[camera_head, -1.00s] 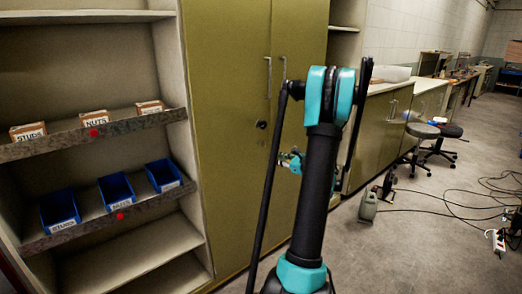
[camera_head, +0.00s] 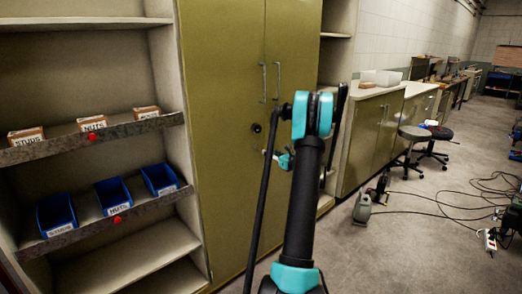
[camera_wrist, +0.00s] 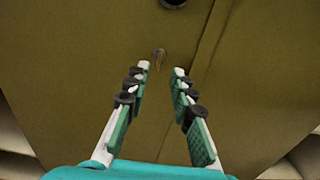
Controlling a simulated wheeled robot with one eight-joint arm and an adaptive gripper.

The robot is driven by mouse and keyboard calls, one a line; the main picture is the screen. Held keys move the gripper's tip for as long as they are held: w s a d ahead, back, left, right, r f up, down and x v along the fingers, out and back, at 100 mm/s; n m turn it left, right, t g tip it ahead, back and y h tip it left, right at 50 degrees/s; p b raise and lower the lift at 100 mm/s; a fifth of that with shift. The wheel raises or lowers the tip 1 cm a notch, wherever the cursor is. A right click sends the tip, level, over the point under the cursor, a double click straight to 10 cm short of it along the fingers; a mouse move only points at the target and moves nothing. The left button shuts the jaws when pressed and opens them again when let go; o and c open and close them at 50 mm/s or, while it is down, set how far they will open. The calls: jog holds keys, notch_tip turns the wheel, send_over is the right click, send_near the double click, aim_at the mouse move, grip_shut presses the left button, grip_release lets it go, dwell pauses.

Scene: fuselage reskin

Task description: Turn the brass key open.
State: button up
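The brass key (camera_wrist: 158,57) shows in the wrist view as a small upright piece on the olive cabinet door, left of the seam between the doors. My gripper (camera_wrist: 160,71) is open and empty. Its two fingertips are left and right of the key's line, and the key shows just past them, not gripped. In the head view my gripper (camera_head: 280,157) is in front of the olive cabinet (camera_head: 225,150), low and right of a dark round knob (camera_head: 256,127). The key cannot be made out clearly there. My arm stands in front of part of the right door.
The dark knob also shows at the wrist view's top edge (camera_wrist: 173,3). Two upright door handles (camera_head: 270,82) are above. Shelves with blue bins (camera_head: 113,195) and small boxes (camera_head: 92,123) stand left. Stools (camera_head: 414,134) and floor cables (camera_head: 440,208) are right.

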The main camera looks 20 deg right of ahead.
aim_at(258, 147)
jog(key=x, duration=0.6)
jog(key=shift+w, duration=0.25)
jog(key=shift+a, duration=0.1)
grip_shut()
